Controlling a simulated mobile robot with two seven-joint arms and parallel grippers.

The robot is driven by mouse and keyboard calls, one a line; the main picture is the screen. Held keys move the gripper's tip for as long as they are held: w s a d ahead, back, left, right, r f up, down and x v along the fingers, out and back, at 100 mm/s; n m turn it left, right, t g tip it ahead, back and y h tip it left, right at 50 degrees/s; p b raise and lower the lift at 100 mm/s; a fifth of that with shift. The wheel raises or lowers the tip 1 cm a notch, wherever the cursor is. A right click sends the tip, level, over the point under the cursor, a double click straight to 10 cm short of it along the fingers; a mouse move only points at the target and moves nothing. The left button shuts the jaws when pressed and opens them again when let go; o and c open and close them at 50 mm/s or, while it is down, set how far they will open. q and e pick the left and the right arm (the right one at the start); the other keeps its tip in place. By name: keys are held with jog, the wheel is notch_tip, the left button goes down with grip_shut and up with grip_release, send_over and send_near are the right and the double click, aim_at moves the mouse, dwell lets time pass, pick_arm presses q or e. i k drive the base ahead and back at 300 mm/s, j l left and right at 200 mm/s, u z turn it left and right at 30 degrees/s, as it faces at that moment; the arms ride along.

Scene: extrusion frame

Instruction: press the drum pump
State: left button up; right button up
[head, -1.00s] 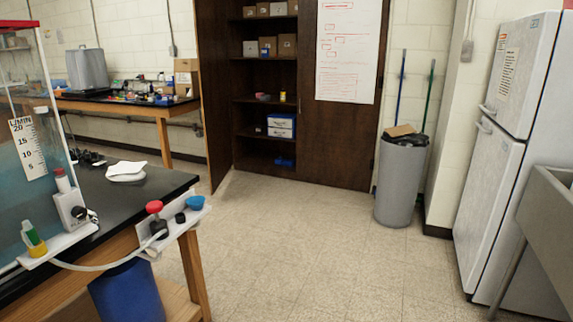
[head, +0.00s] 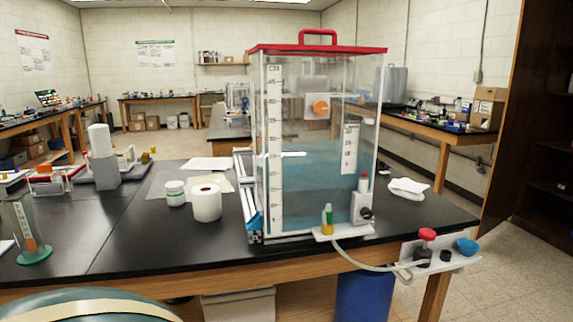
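A small pump with a red cap (head: 427,234) on a dark body stands on a white shelf at the table's right front corner. I take it for the drum pump, but cannot be sure. A pale hose (head: 365,263) runs from it to the foot of a clear tank. A blue drum (head: 364,297) stands under the table, partly hidden by the table edge. Neither of my grippers is in view.
The clear tank (head: 315,190) with a red lid stands on the black table (head: 130,255). A paper roll (head: 207,204) and a white jar (head: 176,193) stand left of it. A rounded dark-green object (head: 90,310) fills the lower left. Floor is clear at right.

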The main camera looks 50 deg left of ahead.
aim_at(427, 235)
jog(key=u, duration=1.4)
jog(key=i+l, duration=0.1)
jog(key=l, duration=0.3)
jog(key=i+l, duration=0.15)
jog(key=l, duration=0.25)
jog(key=i+l, duration=0.1)
jog(key=l, duration=0.35)
jog(key=i+l, duration=0.1)
jog(key=l, duration=0.3)
jog(key=i+l, duration=0.15)
jog(key=l, duration=0.25)
jog(key=i+l+u, duration=0.1)
jog(key=l, duration=0.3)
jog(key=i+l, duration=0.1)
jog(key=l, duration=0.3)
